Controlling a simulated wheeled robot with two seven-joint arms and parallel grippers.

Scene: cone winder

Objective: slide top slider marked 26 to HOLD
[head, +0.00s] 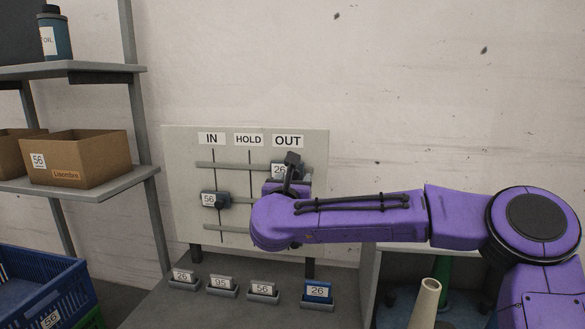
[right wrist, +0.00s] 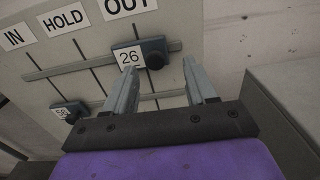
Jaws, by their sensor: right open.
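The top slider marked 26 (head: 278,170) sits on the top rail of the grey panel (head: 180,150), under the OUT label (head: 288,141). The HOLD label (head: 248,140) is in the middle, left of OUT. My right gripper (head: 291,163) is in front of the slider and partly hides it. In the right wrist view the slider's plate (right wrist: 129,56) and dark knob (right wrist: 155,60) show beyond the open fingers of my right gripper (right wrist: 160,68). The knob appears between the fingertips; I cannot tell whether they touch it. My left gripper is out of view.
A second slider marked 56 (head: 209,199) sits on the middle rail under IN. My right arm hides the right part of the lower rails. Numbered blocks (head: 262,289) stand on the ledge below. A shelf with a cardboard box (head: 100,160) is at left.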

